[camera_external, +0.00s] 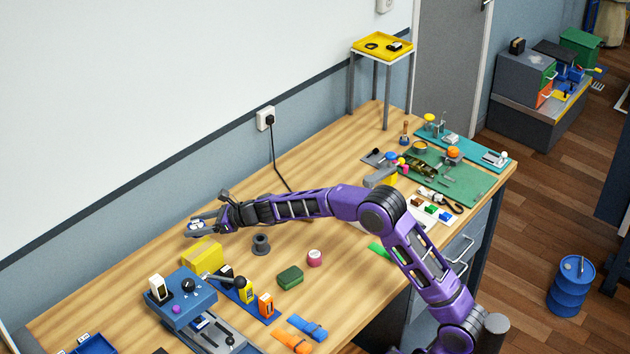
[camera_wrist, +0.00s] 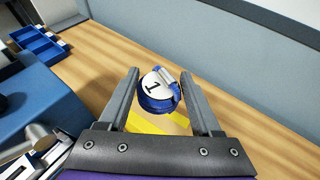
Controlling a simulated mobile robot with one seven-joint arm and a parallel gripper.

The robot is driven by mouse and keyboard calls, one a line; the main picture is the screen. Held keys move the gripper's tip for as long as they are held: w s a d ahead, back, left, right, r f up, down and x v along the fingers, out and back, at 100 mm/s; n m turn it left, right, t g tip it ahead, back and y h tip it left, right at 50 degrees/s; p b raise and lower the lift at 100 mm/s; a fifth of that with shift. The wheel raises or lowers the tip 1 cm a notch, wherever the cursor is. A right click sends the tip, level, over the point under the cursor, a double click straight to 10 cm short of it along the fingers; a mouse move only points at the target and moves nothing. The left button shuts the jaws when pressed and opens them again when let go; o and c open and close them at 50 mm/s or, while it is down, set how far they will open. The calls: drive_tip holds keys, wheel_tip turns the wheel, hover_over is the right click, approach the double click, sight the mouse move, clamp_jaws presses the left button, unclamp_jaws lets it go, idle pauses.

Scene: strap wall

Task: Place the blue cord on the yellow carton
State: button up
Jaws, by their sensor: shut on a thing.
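The blue cord (camera_wrist: 157,98) is a small coiled bundle with a white round tag marked "1". My gripper (camera_wrist: 160,80) is shut on it, with one finger on each side. In the external view my gripper (camera_external: 206,224) is at the left end of my outstretched arm, and the cord (camera_external: 196,225) shows between the fingers. The yellow carton (camera_external: 203,254) stands on the bench just below the gripper in the picture. Yellow parts of it (camera_wrist: 176,124) show beneath the cord in the wrist view. I cannot tell whether cord and carton touch.
A blue machine (camera_external: 182,298) stands in front of the carton. A dark spool (camera_external: 261,244), a green block (camera_external: 290,277) and a pink roll (camera_external: 314,258) are to the right. The wall is behind. Bare bench lies left of the carton.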

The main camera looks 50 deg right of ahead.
sight(202, 250)
drive_tip(key=shift+f+b, duration=0.9)
drive_tip(key=shift+f, duration=2.1)
drive_tip(key=shift+f, duration=0.15)
drive_tip(key=o, duration=1.4)
drive_tip(key=shift+r, duration=0.2)
drive_tip(key=v, duration=1.2)
drive_tip(key=shift+f, duration=0.1)
